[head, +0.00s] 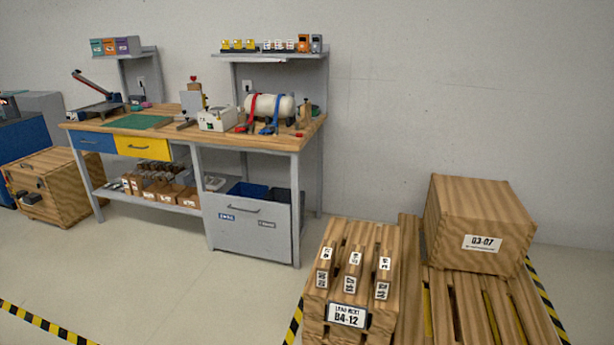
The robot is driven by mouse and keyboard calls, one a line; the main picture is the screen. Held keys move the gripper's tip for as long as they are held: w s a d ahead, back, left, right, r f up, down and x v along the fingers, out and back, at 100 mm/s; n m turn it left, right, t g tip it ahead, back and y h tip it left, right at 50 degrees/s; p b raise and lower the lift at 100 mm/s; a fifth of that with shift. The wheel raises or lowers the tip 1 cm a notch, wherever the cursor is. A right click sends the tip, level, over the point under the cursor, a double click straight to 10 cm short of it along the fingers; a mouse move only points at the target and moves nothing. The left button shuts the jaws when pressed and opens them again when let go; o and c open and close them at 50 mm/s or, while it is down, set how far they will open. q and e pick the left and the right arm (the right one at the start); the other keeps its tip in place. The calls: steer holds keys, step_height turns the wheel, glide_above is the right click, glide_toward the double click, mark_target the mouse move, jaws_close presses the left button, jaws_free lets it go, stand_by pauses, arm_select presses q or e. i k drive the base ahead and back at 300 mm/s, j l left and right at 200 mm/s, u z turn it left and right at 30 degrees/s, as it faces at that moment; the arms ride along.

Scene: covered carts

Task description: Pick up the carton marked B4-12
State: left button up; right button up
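A label reading B4-12 (347,316) is on the front of a wood-textured stand (385,240) at the bottom centre of the head view. Three narrow wood-textured pieces with small white labels stand on it: a left one (327,264), a middle one (352,268) and a right one (384,274). Their labels are too small to read, so I cannot tell which carries B4-12. The stand's lower part is cut off by the picture edge. Neither of my grippers is in view.
A wooden box (474,207) marked 03-07 or similar sits on a slatted pallet (468,310) at right. A cluttered workbench (285,142) stands against the wall, with a wooden crate (55,185) left of it. Striped tape (40,322) marks the floor. Open floor lies before the bench.

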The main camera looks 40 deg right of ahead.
mark_target(382, 274)
steer(key=i+z, duration=0.2)
steer(key=i, duration=0.5)
steer(key=i+z, duration=0.25)
steer(key=i, duration=0.45)
steer(key=i+j+z, duration=0.2)
steer(key=i, duration=0.45)
steer(key=z, duration=0.45)
steer(key=i+z, duration=0.1)
steer(key=z, duration=0.3)
steer(key=j+z, duration=0.1)
steer(key=z, duration=0.35)
steer(key=i+z, duration=0.1)
steer(key=z, duration=2.1)
